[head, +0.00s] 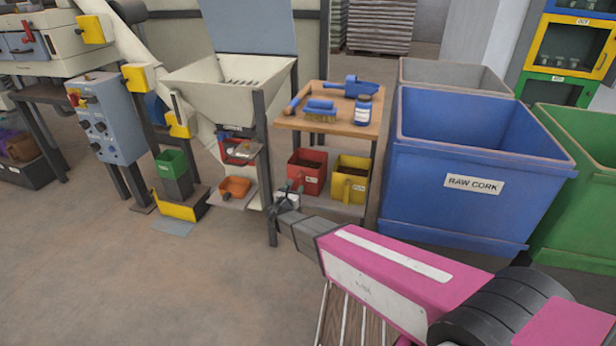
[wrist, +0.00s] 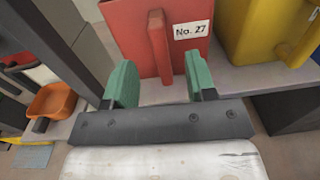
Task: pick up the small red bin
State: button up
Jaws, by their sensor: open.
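The small red bin (head: 305,176) stands on the lower shelf of the wooden-topped table, left of the yellow bin. In the wrist view the red bin (wrist: 128,40) fills the upper middle, with a "No. 27" label and an upright red handle (wrist: 158,46) on its front. My gripper (wrist: 157,76) is open. Its two green fingers are apart, one to each side of the handle in the picture, and nothing is gripped. In the head view my gripper (head: 289,190) is just in front of the bin's lower left. I cannot tell whether the fingers reach around the handle.
A yellow bin (head: 349,181) stands close on the right. A dark post (head: 264,150) and an orange scoop (head: 235,186) are to the left. The tabletop (head: 345,127) above holds a brush, a bottle and a blue tool. A large blue raw cork bin (head: 430,195) is further right.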

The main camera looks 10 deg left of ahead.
aim_at(298, 180)
jog(key=w, duration=0.8)
jog(key=shift+w+d, duration=0.1)
jog(key=shift+d, duration=0.2)
jog(key=shift+r, duration=0.1)
grip_shut()
